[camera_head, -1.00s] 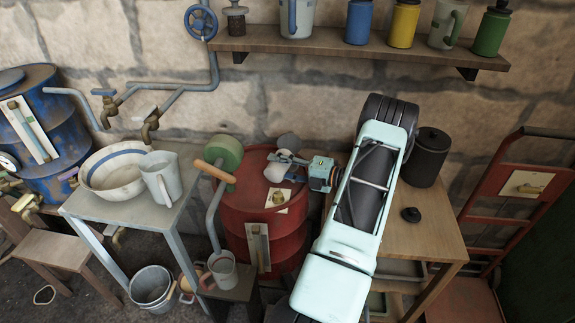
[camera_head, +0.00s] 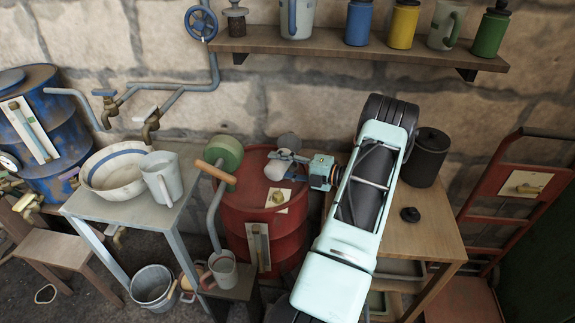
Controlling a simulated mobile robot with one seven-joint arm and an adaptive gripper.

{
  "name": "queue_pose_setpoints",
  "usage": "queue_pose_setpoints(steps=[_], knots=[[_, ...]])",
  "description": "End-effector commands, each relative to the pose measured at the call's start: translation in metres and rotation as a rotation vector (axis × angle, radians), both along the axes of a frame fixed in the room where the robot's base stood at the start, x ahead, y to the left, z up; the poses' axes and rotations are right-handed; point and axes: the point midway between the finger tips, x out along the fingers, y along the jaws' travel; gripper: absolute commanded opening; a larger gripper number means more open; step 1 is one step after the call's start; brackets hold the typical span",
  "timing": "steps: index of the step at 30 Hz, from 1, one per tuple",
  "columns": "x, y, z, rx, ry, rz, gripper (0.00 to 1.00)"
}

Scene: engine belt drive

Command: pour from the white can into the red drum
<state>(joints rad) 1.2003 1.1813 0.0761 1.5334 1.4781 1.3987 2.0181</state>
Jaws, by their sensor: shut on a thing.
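The red drum (camera_head: 245,203) stands in the middle, below the wall shelf and beside my arm. My gripper (camera_head: 284,160) reaches in from the right over the drum's top. It is shut on a small white object, apparently the white can (camera_head: 275,172), held above the drum's lid area. The can looks tilted, but its mouth is not clear, and my gripper hides part of it. I cannot see any liquid stream. A grey rounded piece (camera_head: 289,141) shows just behind my gripper; whether it belongs to the can or the drum is unclear.
A green-headed hand pump (camera_head: 226,153) stands at the drum's left. A metal table (camera_head: 190,190) with a bowl (camera_head: 112,170) and a jug (camera_head: 163,180) is further left. A wooden table (camera_head: 430,235) with a black canister (camera_head: 427,157) is at right. A shelf (camera_head: 350,48) hangs above.

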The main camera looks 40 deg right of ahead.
Motion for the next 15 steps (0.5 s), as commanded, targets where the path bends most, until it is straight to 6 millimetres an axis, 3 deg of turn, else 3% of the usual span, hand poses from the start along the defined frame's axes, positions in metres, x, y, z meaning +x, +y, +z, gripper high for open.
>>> queue_pose_setpoints(steps=[15], knots=[[0.0008, -0.0017, 0.0037, 0.046, 0.019, 0.0, 0.0]])
